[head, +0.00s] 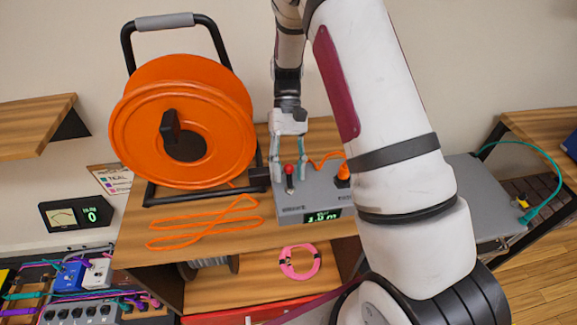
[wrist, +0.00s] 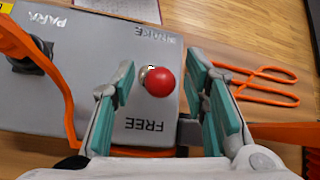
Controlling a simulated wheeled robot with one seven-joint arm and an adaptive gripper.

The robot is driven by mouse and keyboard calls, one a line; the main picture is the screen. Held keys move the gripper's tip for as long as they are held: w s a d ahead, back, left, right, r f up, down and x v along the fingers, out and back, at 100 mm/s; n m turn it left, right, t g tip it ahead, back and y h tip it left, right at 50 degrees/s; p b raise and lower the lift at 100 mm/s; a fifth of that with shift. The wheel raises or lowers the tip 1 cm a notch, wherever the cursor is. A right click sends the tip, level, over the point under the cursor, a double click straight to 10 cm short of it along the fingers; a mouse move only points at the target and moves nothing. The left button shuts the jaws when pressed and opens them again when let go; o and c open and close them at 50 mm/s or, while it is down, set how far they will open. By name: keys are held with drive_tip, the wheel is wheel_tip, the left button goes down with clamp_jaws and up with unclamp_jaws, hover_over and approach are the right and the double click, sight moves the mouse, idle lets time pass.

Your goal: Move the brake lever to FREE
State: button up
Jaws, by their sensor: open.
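The brake lever is a short metal stem with a red ball knob (wrist: 158,83) on a grey box (wrist: 105,50). In the wrist view the labels read BRAKE above and FREE below, with the knob between them; which way the stem leans is hard to tell. In the head view the knob (head: 290,169) stands near the front left of the grey box (head: 312,190). My gripper (head: 289,160) points down over it, open. In the wrist view its teal-padded fingers (wrist: 163,90) lie on either side of the knob, with visible gaps.
An orange cable reel (head: 215,125) in a black frame stands left of the box. Looped orange cable (head: 205,222) lies on the wooden top. An orange plug (head: 343,172) with a cable sits on the box's right side. A pink coil (head: 300,262) lies on the shelf below.

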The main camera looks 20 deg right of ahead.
drive_tip(key=v, duration=1.2)
drive_tip(key=s+a+r+t+h+p, duration=0.1)
drive_tip(key=s+a+r+t+h, duration=0.15)
drive_tip(key=s+r+t, duration=0.8)
drive_tip(key=s+r, duration=0.2)
drive_tip(key=s, duration=0.6)
drive_tip(key=s+a+r+t+h+p, duration=0.1)
drive_tip(key=s+r, duration=0.3)
drive_tip(key=s, duration=0.4)
drive_tip(key=shift+s+a+n+t, duration=0.3)
drive_tip(key=shift+s+a+t, duration=0.05)
drive_tip(key=shift+t, duration=0.3)
